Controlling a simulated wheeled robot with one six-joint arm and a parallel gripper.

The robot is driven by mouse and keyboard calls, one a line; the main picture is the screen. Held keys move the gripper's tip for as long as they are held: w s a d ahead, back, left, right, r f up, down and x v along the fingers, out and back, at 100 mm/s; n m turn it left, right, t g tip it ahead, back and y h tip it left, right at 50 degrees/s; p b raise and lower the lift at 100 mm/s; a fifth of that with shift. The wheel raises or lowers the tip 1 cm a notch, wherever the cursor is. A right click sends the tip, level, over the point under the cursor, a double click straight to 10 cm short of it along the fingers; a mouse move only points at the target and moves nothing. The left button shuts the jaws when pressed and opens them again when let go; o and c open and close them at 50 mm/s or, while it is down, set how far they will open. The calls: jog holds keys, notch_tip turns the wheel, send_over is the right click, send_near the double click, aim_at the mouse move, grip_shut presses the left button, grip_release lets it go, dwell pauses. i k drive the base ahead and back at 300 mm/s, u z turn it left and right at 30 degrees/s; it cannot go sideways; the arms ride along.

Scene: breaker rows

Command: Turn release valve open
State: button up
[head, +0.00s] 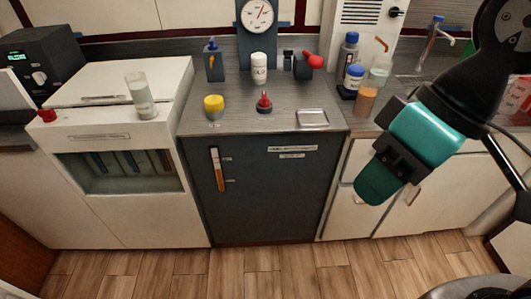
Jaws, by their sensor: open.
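Several small fittings stand on the dark cabinet's grey top (285,90). A red-handled fitting (311,62) at the back right looks like a valve with a round handle. A small red knob (264,102) stands at the front middle, and a yellow-topped knob (213,106) stands to its left. No label shows which is the release valve. A round dial gauge (257,15) is mounted behind them. My gripper (378,188) is open and empty, teal and black, hanging at the right in front of the white cupboards. It touches none of the fittings.
A white-capped bottle (259,68), a blue-topped dispenser (210,62) and a metal tray (312,118) share the top. Bottles and an orange jar (365,101) stand right of it. A glass cylinder (140,96) stands on the white unit at left. The floor in front is clear.

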aim_at(263, 102)
jog(key=k, duration=0.55)
jog(key=z, duration=0.3)
jog(key=i, duration=1.4)
jog(key=u, duration=0.35)
